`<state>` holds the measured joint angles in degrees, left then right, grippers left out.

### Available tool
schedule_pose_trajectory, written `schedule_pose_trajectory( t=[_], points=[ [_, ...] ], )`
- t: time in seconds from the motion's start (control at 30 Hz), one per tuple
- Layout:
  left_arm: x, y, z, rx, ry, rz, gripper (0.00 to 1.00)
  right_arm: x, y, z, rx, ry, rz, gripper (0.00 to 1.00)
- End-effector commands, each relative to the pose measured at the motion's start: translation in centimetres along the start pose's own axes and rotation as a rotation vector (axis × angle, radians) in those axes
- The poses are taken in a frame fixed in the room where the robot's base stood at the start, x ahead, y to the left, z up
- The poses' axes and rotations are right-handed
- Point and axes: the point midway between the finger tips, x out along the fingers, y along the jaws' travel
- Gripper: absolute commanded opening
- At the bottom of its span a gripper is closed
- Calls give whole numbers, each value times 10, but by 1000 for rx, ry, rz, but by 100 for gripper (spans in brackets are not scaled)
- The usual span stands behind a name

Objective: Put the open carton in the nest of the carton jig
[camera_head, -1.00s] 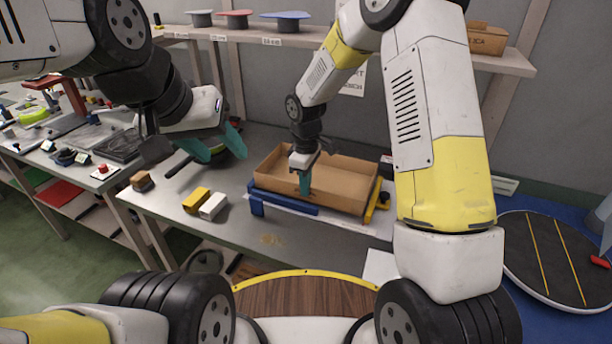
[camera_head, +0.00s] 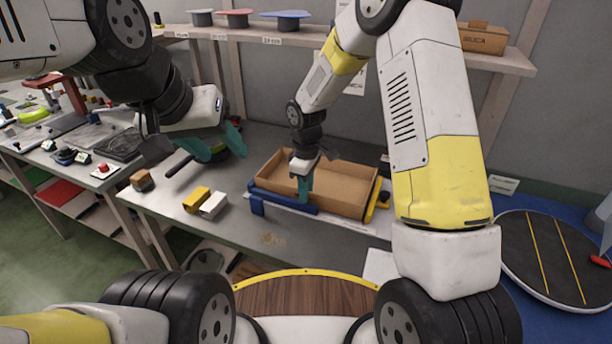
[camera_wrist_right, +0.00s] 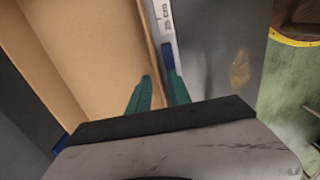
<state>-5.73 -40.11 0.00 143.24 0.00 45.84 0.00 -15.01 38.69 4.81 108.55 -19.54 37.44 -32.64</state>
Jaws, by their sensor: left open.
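The open carton (camera_head: 345,198), a brown shallow box, sits within the carton jig (camera_head: 285,201), whose blue bar runs along its front and whose yellow part shows at its right. Whether it is fully seated I cannot tell. My right gripper (camera_head: 305,187) is at the carton's front wall. In the right wrist view, the fingers of my right gripper (camera_wrist_right: 159,78) stand apart on either side of the carton's wall (camera_wrist_right: 146,42). My left gripper (camera_head: 218,146) is open and empty, above the bench left of the carton.
A yellow block (camera_head: 196,199) and a white block (camera_head: 213,205) lie left of the jig, with a brown block (camera_head: 142,180) farther left. A shelf (camera_head: 345,42) runs behind. The bench front is mostly clear.

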Motion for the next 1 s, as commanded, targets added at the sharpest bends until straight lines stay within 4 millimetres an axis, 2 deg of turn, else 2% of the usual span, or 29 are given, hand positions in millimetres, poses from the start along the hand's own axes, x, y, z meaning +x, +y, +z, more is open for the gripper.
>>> schedule_pose_trajectory(
  t=[0.17,0.5,0.73,0.87,1.0],
  points=[
    [0,0,0,0,0,0,51,-28,1,0,2,4,4,25],
    [0,0,0,0,0,0,51,-98,1,0,1,3,3,25],
    [0,0,0,0,0,0,51,-121,0,2,7,3,4,25],
    [0,0,0,0,0,0,51,-143,-2,16,69,27,25,25],
    [0,0,0,0,0,0,51,-184,-12,49,212,85,69,25]
  ],
)
